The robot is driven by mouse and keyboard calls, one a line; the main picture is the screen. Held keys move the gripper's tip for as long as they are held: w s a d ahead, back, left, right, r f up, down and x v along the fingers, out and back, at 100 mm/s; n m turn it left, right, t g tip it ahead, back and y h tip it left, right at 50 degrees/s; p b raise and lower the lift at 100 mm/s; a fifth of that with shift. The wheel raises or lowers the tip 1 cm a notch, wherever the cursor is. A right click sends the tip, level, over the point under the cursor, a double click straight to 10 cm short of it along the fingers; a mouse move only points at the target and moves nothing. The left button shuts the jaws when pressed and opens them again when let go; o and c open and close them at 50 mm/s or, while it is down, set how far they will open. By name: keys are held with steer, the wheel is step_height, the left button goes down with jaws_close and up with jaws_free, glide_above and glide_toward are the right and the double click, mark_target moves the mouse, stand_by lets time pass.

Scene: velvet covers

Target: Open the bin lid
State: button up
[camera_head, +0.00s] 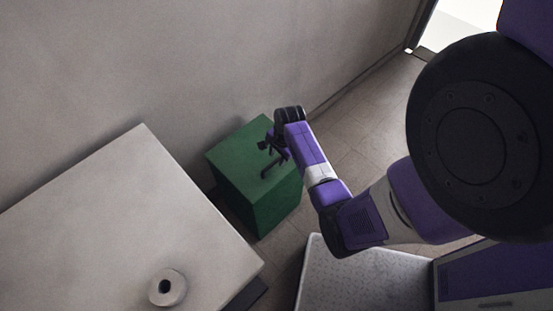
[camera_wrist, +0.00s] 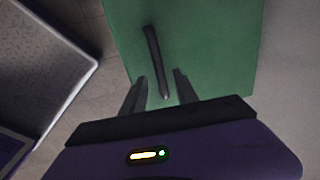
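The green bin (camera_head: 238,165) stands on the floor against the wall, and its flat lid looks shut. In the wrist view the green lid (camera_wrist: 215,45) fills the upper middle. A thin dark handle (camera_wrist: 154,50) runs along it. My gripper (camera_wrist: 160,84) is open, with one finger on each side of the handle's near end in the picture. I cannot tell whether the fingers touch the handle. In the head view my gripper (camera_head: 267,159) is over the lid, and the fingers and handle are hard to tell apart there.
A pale table (camera_head: 120,220) stands left of the bin, with a white roll-like object (camera_head: 167,287) on it. A speckled pale surface (camera_head: 355,280) lies at the bottom, right of the bin. Tiled floor (camera_head: 365,125) is clear to the right. A wall (camera_head: 200,60) is behind.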

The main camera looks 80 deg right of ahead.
steer(key=shift+w+d+f, duration=0.15)
steer(key=shift+w+f, duration=0.05)
steer(key=shift+f, duration=0.9)
jaws_close()
stand_by(0.7)
